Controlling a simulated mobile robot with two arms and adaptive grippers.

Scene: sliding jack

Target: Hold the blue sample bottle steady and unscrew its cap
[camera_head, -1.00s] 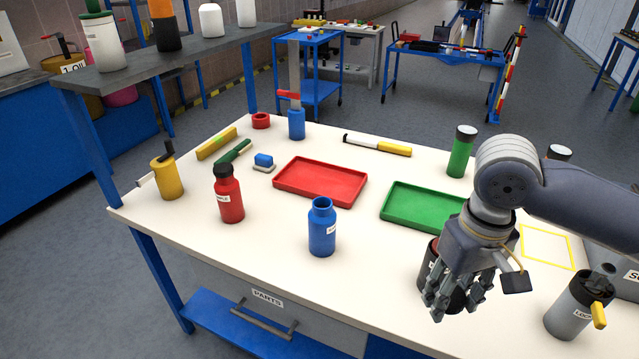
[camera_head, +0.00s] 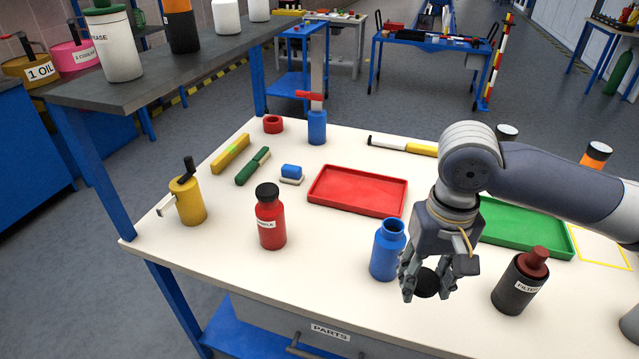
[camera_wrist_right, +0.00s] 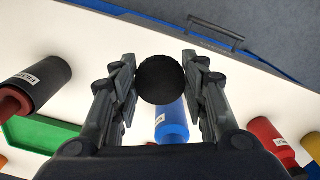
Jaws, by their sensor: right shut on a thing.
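The blue sample bottle (camera_head: 388,252) stands upright on the table in the head view, its neck open and bare, with no cap on it. My right gripper (camera_head: 428,283) is just right of the bottle and in front of it, covering a little of its right side. It is shut on a round black cap (camera_head: 427,284). In the right wrist view the cap (camera_wrist_right: 160,79) sits between the fingers and the blue bottle (camera_wrist_right: 171,122) is partly hidden behind it. My left gripper is not in view.
A black filter bottle (camera_head: 519,283) stands right of my right gripper. A red bottle (camera_head: 270,220) and a yellow can (camera_head: 188,203) stand to the left. A red tray (camera_head: 357,208) and a green tray (camera_head: 550,239) lie behind. The table between the red and blue bottles is clear.

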